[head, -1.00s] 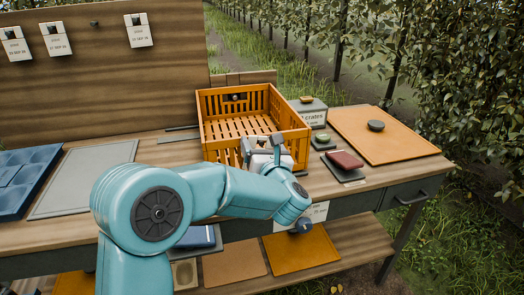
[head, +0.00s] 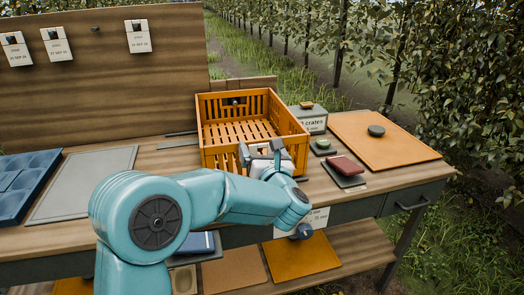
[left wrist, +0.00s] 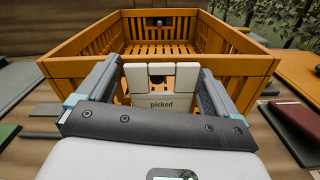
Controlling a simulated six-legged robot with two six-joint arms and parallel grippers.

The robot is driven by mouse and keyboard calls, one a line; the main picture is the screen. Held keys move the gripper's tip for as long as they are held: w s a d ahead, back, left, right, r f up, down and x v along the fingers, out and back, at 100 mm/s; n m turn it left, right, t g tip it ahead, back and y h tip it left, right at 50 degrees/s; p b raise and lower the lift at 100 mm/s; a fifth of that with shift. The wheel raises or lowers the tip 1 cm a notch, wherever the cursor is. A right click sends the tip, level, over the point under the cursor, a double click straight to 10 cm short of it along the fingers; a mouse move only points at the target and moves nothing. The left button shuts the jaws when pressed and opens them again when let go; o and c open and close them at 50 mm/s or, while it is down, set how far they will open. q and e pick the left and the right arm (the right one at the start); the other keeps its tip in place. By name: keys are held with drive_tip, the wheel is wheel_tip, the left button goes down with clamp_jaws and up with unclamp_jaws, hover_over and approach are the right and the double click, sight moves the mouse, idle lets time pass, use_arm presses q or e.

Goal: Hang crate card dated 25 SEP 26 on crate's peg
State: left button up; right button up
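My left gripper (head: 262,152) is at the near wall of the orange crate (head: 205,133). In the left wrist view its two fingers (left wrist: 160,82) stand apart, one on each side of a white card (left wrist: 161,104), with a narrow gap visible beside the card. The card is upright against the crate's near wall and reads "picked". A dark peg (left wrist: 158,80) shows in the notch at its top. Its date cannot be read. In the head view the card is mostly hidden by the gripper. My right gripper is not in view.
Cards hang on the back board (head: 16,48), (head: 56,43), (head: 138,36), beside a bare peg (head: 95,29). Right of the crate are a dark red block (head: 345,165), a small box (head: 313,119) and an orange board (head: 400,145). A blue tray (head: 22,185) lies left.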

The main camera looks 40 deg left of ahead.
use_arm(q)
drive_tip(key=shift+a+f, duration=0.2)
drive_tip(key=shift+a, duration=0.05)
